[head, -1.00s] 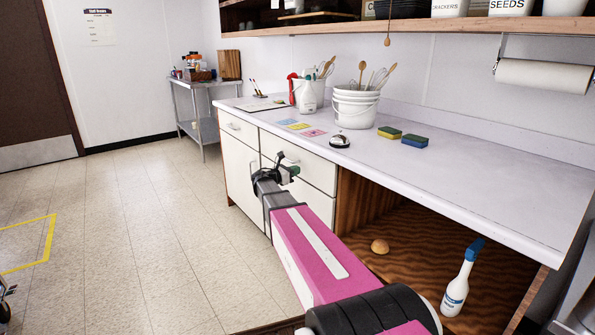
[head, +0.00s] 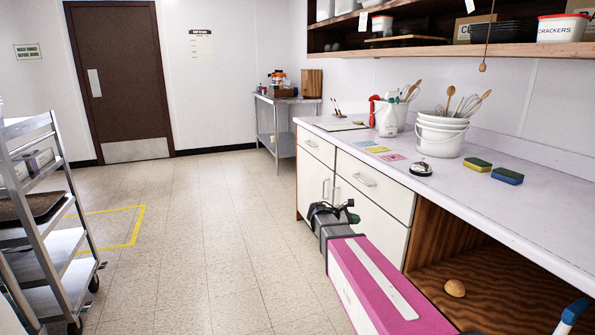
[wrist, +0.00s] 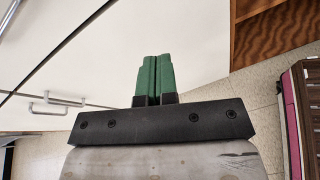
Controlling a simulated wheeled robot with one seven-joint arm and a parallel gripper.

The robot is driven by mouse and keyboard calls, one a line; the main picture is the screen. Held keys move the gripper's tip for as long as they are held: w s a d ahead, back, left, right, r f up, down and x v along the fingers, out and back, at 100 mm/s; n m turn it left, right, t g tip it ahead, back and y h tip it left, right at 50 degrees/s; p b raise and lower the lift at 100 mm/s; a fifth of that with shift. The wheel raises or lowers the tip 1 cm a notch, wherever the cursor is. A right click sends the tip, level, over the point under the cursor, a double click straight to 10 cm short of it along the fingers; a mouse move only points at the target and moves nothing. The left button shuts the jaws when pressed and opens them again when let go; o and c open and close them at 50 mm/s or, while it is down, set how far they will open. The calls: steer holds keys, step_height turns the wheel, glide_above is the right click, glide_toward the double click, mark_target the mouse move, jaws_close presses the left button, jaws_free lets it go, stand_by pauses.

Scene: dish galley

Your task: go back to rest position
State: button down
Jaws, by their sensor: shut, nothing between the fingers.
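My gripper (head: 348,211) is in front of the white drawer and door fronts of the counter (head: 345,123), below the worktop level. In the wrist view its two green fingers (wrist: 154,78) are pressed together with nothing between them. My pink arm reaches in from the lower right of the head view. The white cabinet front (wrist: 90,45) and two bar handles (wrist: 65,100) show close by in the wrist view; I cannot tell that anything touches.
A wheeled metal rack (head: 50,240) stands at the left. Sponges (head: 507,175), a bell (head: 421,169) and white buckets (head: 441,138) stand on the counter. A bun (head: 455,288) and a spray bottle (head: 571,315) are on the wooden shelf beneath. The floor (head: 215,230) between is clear.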

steer(key=s+a+f+m+g+y, duration=0.1)
steer(key=s+a+f+m+y, duration=0.1)
steer(key=s+f+m+y, duration=0.2)
steer(key=s+a+f+m+g+y, duration=0.1)
steer(key=s+a+f+m+y, duration=0.2)
steer(key=s+m, duration=0.4)
steer(key=s+a+f+m+g+y, duration=0.1)
steer(key=s+a+f+m+y, duration=0.2)
steer(key=s+f+m+y, duration=0.3)
steer(key=s, duration=0.5)
steer(key=shift+a+y, duration=0.15)
steer(key=shift+y, duration=0.25)
